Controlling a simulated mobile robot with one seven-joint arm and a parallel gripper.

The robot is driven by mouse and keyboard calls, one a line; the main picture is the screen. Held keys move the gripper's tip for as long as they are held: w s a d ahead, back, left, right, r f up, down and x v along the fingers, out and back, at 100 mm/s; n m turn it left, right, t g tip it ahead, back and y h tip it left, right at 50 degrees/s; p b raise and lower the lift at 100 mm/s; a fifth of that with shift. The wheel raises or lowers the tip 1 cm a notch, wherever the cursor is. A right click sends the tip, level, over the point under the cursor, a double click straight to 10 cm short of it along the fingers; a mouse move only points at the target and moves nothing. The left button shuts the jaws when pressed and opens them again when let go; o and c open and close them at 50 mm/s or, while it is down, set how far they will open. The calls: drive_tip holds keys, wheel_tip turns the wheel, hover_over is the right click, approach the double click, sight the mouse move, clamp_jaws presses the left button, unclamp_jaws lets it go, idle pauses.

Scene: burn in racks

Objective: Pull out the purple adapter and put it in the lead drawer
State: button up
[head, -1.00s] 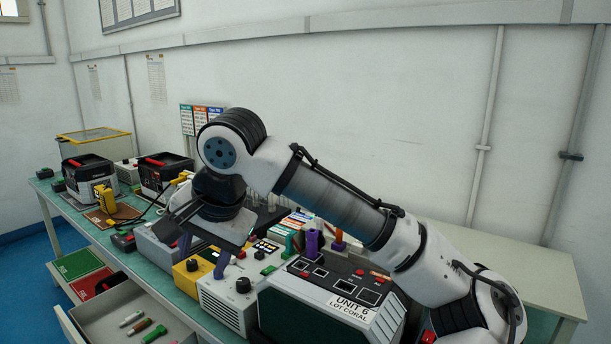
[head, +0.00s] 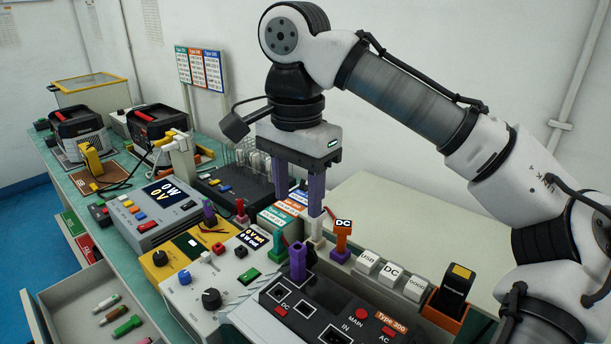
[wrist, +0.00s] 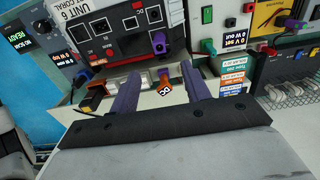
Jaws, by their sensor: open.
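A purple adapter (head: 298,261) stands upright at the back left corner of the dark unit's panel. Other purple parts are a small plug (head: 208,212) on the units to the left and the base under an orange DC adapter (head: 342,236). My gripper (head: 297,205) is open and empty, its two purple fingers pointing down, above and behind the adapter and apart from it. An open drawer (head: 38,318) sits at lower left.
Several leads or plugs, one a green piece (head: 127,326), lie in the drawer, which has bare floor around them. White key blocks marked USB, DC and GOOD (head: 391,273) and a black-and-orange block (head: 453,287) line the dark unit's back. The pale tabletop (head: 400,215) behind is clear.

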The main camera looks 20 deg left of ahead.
sight(298, 259)
wheel_tip(298, 259, down, 13)
drive_tip(key=shift+s+f+p, duration=0.15)
drive_tip(key=shift+f+p, duration=0.05)
drive_tip(key=shift+p, duration=0.25)
drive_tip(key=shift+c, duration=0.5)
clamp_jaws()
